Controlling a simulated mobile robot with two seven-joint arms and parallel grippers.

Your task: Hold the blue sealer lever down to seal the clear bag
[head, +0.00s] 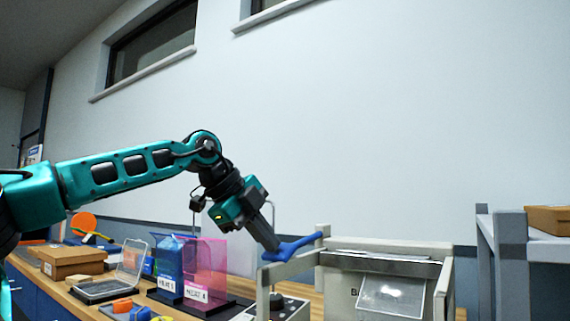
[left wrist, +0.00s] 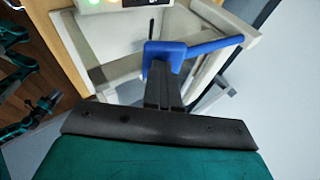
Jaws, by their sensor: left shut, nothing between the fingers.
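The blue sealer lever (head: 292,248) sits at the left side of the pale sealer frame (head: 321,262) in the head view. It also shows in the left wrist view (left wrist: 205,47). My left gripper (head: 275,248) is shut and empty, with its fingertips at the lever's blue end. In the left wrist view the fingertips (left wrist: 160,72) meet or overlap that end; I cannot tell how firmly they touch. The clear bag (head: 392,296) hangs at the front of the sealer, below the grey bar (head: 380,262).
A cardboard box (head: 72,262) and an open clear-lidded case (head: 105,287) are further left. A grey shelf (head: 510,232) with a box stands at the right.

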